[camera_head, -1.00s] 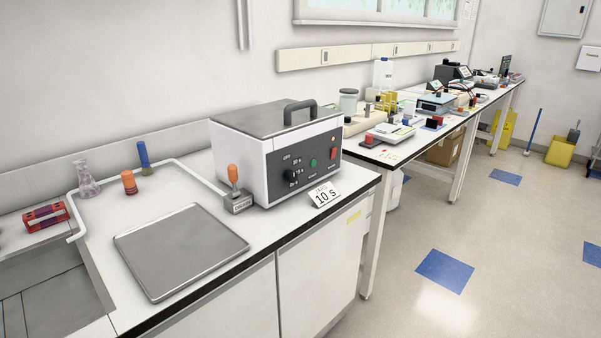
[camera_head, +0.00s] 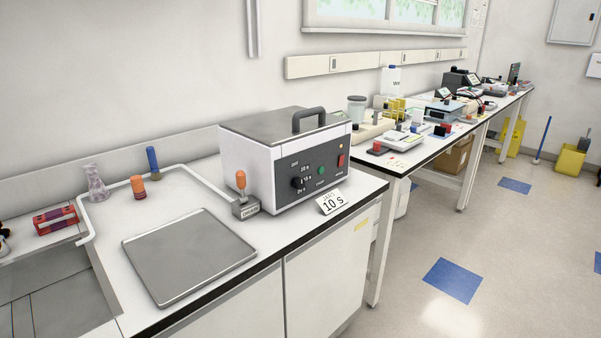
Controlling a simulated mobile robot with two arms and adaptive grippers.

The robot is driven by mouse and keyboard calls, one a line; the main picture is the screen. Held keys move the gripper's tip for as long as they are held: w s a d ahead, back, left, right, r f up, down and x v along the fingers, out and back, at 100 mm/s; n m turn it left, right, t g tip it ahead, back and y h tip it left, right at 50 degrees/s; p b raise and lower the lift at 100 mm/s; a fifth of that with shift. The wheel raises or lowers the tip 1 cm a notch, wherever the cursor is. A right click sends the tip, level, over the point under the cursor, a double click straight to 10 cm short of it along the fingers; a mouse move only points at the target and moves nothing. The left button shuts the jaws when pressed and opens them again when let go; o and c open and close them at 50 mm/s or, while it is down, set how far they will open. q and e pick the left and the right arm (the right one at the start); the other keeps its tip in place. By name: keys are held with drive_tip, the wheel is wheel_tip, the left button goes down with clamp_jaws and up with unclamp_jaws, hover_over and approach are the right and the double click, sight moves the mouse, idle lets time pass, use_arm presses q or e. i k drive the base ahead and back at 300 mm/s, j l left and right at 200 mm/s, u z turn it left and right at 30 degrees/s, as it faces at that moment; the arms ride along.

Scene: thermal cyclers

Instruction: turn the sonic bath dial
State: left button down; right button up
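The sonic bath (camera_head: 250,162) is a white box with a grey lid and a dark handle, standing on the near bench. Its dark front panel (camera_head: 330,168) carries a black dial (camera_head: 297,183) at the left with time marks around it. A green button (camera_head: 321,170) and a red switch (camera_head: 341,160) sit to the right of the dial. The dial's exact pointing is too small to tell. Neither of my grippers shows in the head view.
A grey block with an orange-handled tool (camera_head: 245,205) stands close to the bath's front left corner. A flat metal tray (camera_head: 190,256) lies at the front of the bench. A sink (camera_head: 50,285) is at left. Open floor lies to the right.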

sight(299, 183)
drive_tip(key=i+l+u, duration=0.15)
drive_tip(key=u, duration=0.2)
drive_tip(key=i+l+u, duration=0.1)
drive_tip(key=l+u, duration=0.15)
drive_tip(key=u, duration=0.15)
drive_tip(key=i+l+u, duration=0.1)
drive_tip(key=l+u, duration=0.25)
drive_tip(key=j, duration=0.1)
